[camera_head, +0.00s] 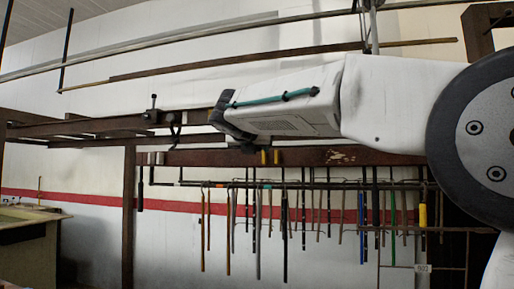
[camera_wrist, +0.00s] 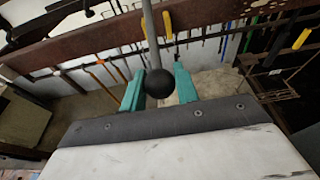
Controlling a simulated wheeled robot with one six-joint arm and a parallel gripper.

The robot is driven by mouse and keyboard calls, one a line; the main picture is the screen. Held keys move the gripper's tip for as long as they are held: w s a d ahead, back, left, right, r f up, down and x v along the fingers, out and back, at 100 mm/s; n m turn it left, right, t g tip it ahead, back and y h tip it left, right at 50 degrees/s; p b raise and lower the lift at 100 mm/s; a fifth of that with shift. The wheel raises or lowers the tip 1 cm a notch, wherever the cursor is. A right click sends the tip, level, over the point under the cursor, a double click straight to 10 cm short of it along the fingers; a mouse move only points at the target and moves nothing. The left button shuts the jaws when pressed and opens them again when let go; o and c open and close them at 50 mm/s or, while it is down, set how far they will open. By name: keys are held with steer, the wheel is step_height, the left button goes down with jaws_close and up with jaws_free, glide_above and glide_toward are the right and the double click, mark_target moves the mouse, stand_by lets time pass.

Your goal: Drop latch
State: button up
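In the wrist view a black ball knob (camera_wrist: 158,83) sits at the near end of a grey rod (camera_wrist: 151,35), which reads as the latch's handle. My gripper's two teal fingers (camera_wrist: 160,88) stand apart, one on each side of the knob. In the head view my white wrist (camera_head: 285,112) reaches left in front of the rusty beam, with a dark front end. The fingertips and the knob between them are hidden there. A dark clamp with a small upright knob (camera_head: 153,114) sits on the rail farther left.
A rusty beam (camera_head: 335,157) runs across behind my wrist; it also shows in the wrist view (camera_wrist: 75,45). Several rods and tools with coloured handles hang below it. A counter (camera_head: 28,221) stands at the far left. Open floor lies between.

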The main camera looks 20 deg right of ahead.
stand_by(0.4)
steer(key=w+d+f, duration=0.5)
steer(key=w, duration=0.2)
steer(key=w+d+f, duration=0.5)
steer(key=w, duration=0.2)
steer(key=shift+w+d, duration=0.25)
steer(key=shift+w, duration=0.1)
steer(key=o, duration=0.9)
stand_by(0.8)
steer(key=shift+s+a, duration=0.7)
steer(key=shift+s, duration=0.25)
steer(key=shift+s+a, duration=0.65)
steer(key=shift+s, duration=0.35)
steer(key=shift+s+a, duration=0.7)
steer(key=shift+s, duration=0.25)
